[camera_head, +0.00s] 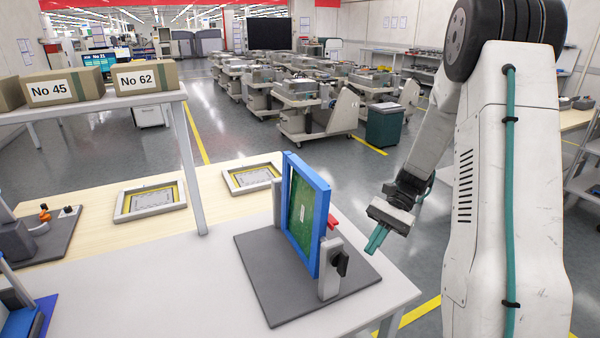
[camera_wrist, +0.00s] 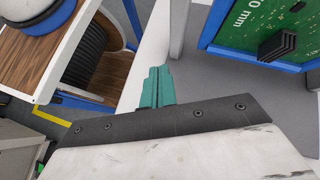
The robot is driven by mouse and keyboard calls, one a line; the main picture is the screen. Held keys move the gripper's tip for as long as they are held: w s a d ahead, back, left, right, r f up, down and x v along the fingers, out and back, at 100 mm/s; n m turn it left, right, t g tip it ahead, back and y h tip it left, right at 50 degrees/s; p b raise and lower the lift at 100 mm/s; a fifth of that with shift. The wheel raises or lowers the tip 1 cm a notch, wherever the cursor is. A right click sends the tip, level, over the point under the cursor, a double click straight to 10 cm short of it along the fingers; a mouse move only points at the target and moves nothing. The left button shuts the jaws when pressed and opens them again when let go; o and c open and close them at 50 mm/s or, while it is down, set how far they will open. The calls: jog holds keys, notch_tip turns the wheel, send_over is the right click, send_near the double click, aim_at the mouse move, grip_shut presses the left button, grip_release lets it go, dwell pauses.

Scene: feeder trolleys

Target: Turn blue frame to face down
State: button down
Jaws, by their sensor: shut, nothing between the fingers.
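The blue frame (camera_head: 322,232) stands upright on edge, held between two grey posts on a dark grey base plate (camera_head: 268,284). A green circuit board (camera_head: 301,212) sits inside it. A red lever (camera_head: 332,221) and a black knob (camera_head: 341,262) are at its right side. In the wrist view, part of the blue frame (camera_wrist: 210,24) and its green board (camera_wrist: 245,30) show at the upper right. My gripper (camera_head: 376,241) is to the right of the frame, apart from it, with its teal fingers shut and empty. The fingers also show in the wrist view (camera_wrist: 157,86).
Two framed trays (camera_head: 127,216) (camera_head: 230,186) lie on the wooden table behind. A shelf with boxes, including the No 62 box (camera_head: 146,77), stands at the left. The white table's right edge (camera_head: 412,292) lies near my gripper. Trolleys (camera_head: 312,112) stand farther back.

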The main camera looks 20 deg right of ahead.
jog(key=s+a+r+n+t+h, duration=0.4)
jog(key=s+a+r+n+h, duration=0.75)
jog(key=r, duration=0.65)
jog(key=w+a+r+t+h, duration=0.1)
jog(key=w+a+r, duration=0.25)
jog(key=w, duration=0.45)
jog(key=w+a+r+t+h, duration=0.2)
jog(key=w+a, duration=0.3)
jog(key=w, duration=0.3)
jog(key=w+a+r+t+h, duration=0.1)
jog(key=w+a+r, duration=0.25)
jog(key=w, duration=0.45)
jog(key=w+d+f, duration=0.3)
jog(key=d+f, duration=0.5)
jog(key=shift+w+f, duration=0.2)
jog(key=shift+f, duration=0.15)
jog(key=shift+d, duration=0.1)
